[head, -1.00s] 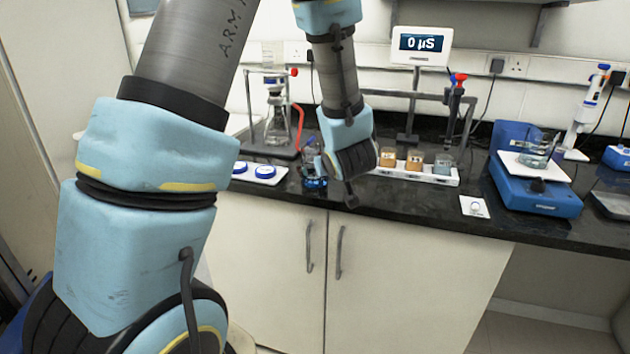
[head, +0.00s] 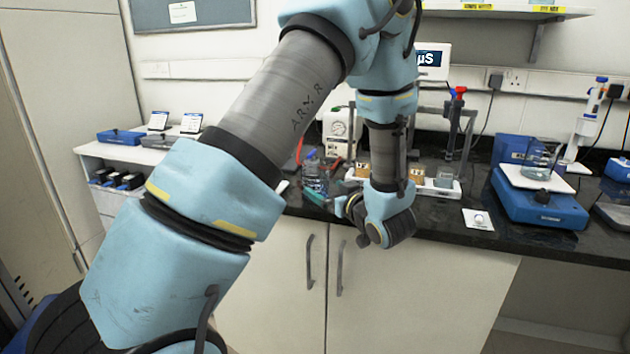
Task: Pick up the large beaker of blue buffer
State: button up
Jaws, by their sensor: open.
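A clear glass vessel with bluish liquid (head: 316,176), which looks like the large beaker of blue buffer, stands on the black bench left of my wrist. My gripper (head: 324,183) is open, low over the bench and pointing left towards this vessel. One teal finger shows in front of the vessel's base; what seems to be the other is behind it. I cannot tell whether either finger touches the glass. Another beaker with pale bluish contents (head: 540,158) sits on the blue balance (head: 540,205) at the right.
A white rack (head: 437,187) holds small beakers behind my wrist, with orange (head: 416,173) and grey-blue (head: 444,178) ones visible. A probe stand (head: 452,128) rises behind it. A white card (head: 478,219) lies near the bench edge. A pipette stand (head: 588,125) is at the right.

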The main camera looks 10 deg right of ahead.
aim_at(321, 185)
jog(key=p+x, duration=0.1)
jog(key=x, duration=0.3)
jog(key=shift+w+a+p, duration=0.1)
jog(key=shift+w+p, duration=0.2)
jog(key=shift+f, duration=0.1)
jog(key=c, duration=1.3)
